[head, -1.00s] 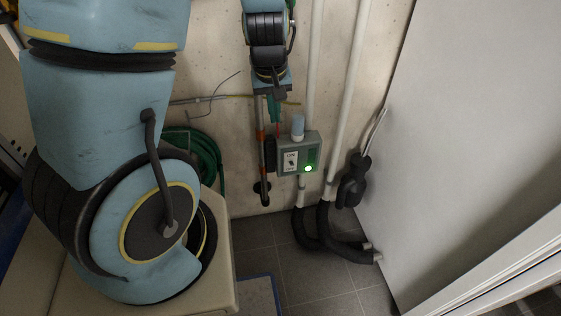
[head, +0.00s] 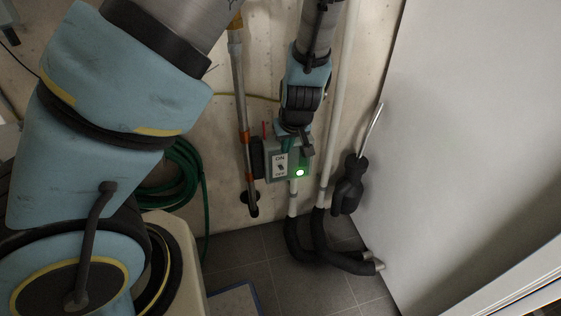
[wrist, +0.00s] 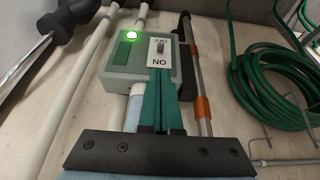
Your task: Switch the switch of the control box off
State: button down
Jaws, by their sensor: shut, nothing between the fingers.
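The control box (head: 268,171) is a grey-green box on the concrete wall, in the middle of the head view. Its white plate is marked ON at the top and OFF at the bottom, with a small dark switch (head: 281,165) between. A round green light (head: 300,173) glows beside the plate. In the wrist view the box (wrist: 118,73) appears turned over, with the switch (wrist: 160,46) and the lit lamp (wrist: 131,36). My gripper (wrist: 161,70) has green fingers that are shut and empty, with tips at the plate's ON edge. I cannot tell whether they touch the box.
White pipes (head: 337,120) run down the wall beside the box. A metal pipe with orange bands (head: 246,137) stands to its left. A coiled green hose (head: 187,180) hangs further left. A large pale panel (head: 450,130) stands close on the right.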

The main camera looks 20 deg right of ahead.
aim_at(281, 167)
jog(key=shift+f, duration=0.1)
jog(key=b+x, duration=0.1)
jog(key=x, duration=0.8)
jog(key=shift+w+f, duration=0.15)
jog(key=shift+f, duration=0.2)
jog(key=shift+f+t+b, duration=0.15)
jog(key=shift+t+b, duration=0.15)
jog(key=shift+b, duration=0.1)
jog(key=shift+s+f+t+b, duration=0.15)
jog(key=shift+s+t+b, duration=0.15)
jog(key=shift+t, duration=0.1)
jog(key=t+b, duration=0.1)
jog(key=s+f+t+b, duration=0.1)
jog(key=t+b, duration=0.1)
jog(key=f+t+b, duration=0.1)
jog(key=shift+s+a+f+t+h+b, duration=0.1)
jog(key=shift+s+a+t+h+b, duration=0.05)
jog(key=shift+s+t+h+b, duration=0.2)
